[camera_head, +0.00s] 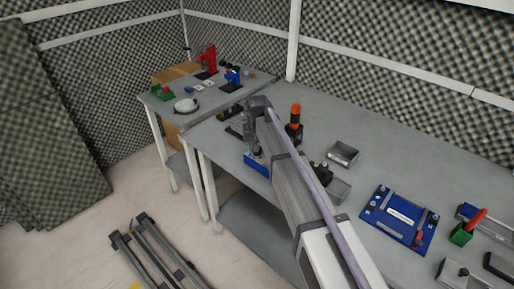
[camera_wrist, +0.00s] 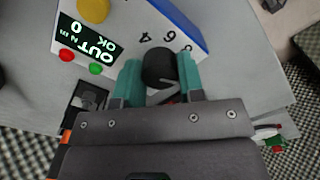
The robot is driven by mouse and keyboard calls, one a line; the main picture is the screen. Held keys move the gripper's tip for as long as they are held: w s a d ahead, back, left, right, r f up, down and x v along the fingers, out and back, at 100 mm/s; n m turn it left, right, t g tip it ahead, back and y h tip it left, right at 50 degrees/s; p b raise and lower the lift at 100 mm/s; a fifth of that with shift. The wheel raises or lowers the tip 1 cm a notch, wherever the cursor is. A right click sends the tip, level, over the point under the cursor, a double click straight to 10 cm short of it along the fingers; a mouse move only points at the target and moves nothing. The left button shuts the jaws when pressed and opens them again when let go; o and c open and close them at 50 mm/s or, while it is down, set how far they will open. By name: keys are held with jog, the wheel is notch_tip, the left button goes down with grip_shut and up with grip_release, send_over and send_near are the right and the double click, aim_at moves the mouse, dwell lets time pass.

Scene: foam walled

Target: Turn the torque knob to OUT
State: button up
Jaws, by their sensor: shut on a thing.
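The black torque knob (camera_wrist: 158,66) sits on the white face of a blue-edged device (camera_wrist: 186,22), seen close up in the wrist view. My gripper (camera_wrist: 160,72) has its two teal fingers on either side of the knob and is shut on it. Numbers, including 4 and 6, are printed around the knob. The knob's pointer mark cannot be made out. In the head view, the blue device (camera_head: 256,163) is at the bench's front edge, partly hidden by my arm.
A yellow button (camera_wrist: 93,10), a red button (camera_wrist: 66,55) and a green button (camera_wrist: 95,69) are on the device. An orange-topped tool (camera_head: 295,120) stands close behind my arm. A metal tray (camera_head: 342,153) and a blue panel (camera_head: 398,214) lie to the right.

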jog(key=o, duration=0.9)
notch_tip(320, 180, up, 11)
jog(key=p, duration=1.1)
jog(key=shift+f, duration=0.1)
jog(key=shift+s+d+m, duration=0.45)
jog(key=shift+s+d, duration=3.5)
jog(key=shift+s, duration=0.55)
jog(key=shift+s+d+m, duration=0.4)
jog(key=shift+s+d, duration=3.55)
jog(key=shift+s, duration=0.5)
jog(key=shift+s+d+m, duration=0.45)
jog(key=shift+s+d, duration=3.5)
jog(key=shift+s, duration=0.55)
